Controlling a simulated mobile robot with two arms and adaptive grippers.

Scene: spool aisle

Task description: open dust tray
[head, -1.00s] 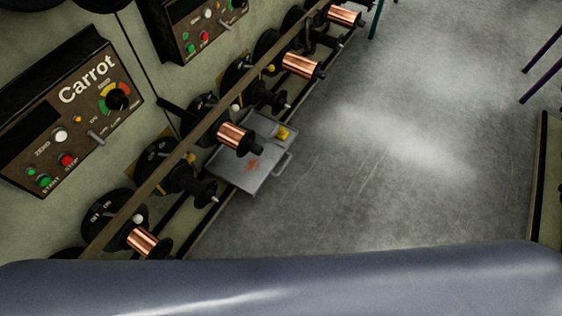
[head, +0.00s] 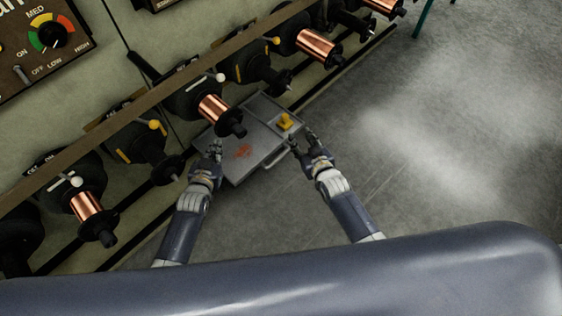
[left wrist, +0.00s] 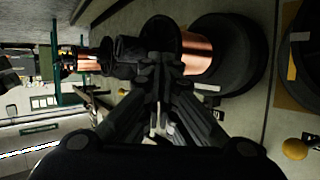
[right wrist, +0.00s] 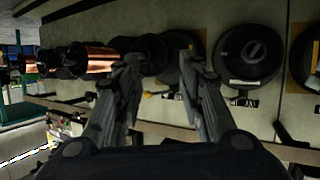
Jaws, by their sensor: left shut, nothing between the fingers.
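The dust tray (head: 232,168) is a flat grey metal tray at floor level, jutting out from under the row of spools. It has a reddish smear and a small yellow object (head: 285,122) on it, and a bar handle (head: 275,158) along its front right edge. My left gripper (head: 215,148) is over the tray's left part in the head view, shut and empty; its closed fingers show in the left wrist view (left wrist: 160,60). My right gripper (head: 300,143) is by the handle's upper end, its fingers apart in the right wrist view (right wrist: 160,60). Contact with the handle cannot be told.
Copper spools (head: 214,109) and black spindles stick out above and behind the tray. A long brown rail (head: 150,88) runs in front of the machine wall. A control panel (head: 45,40) is at the upper left. The grey floor (head: 430,150) to the right is clear.

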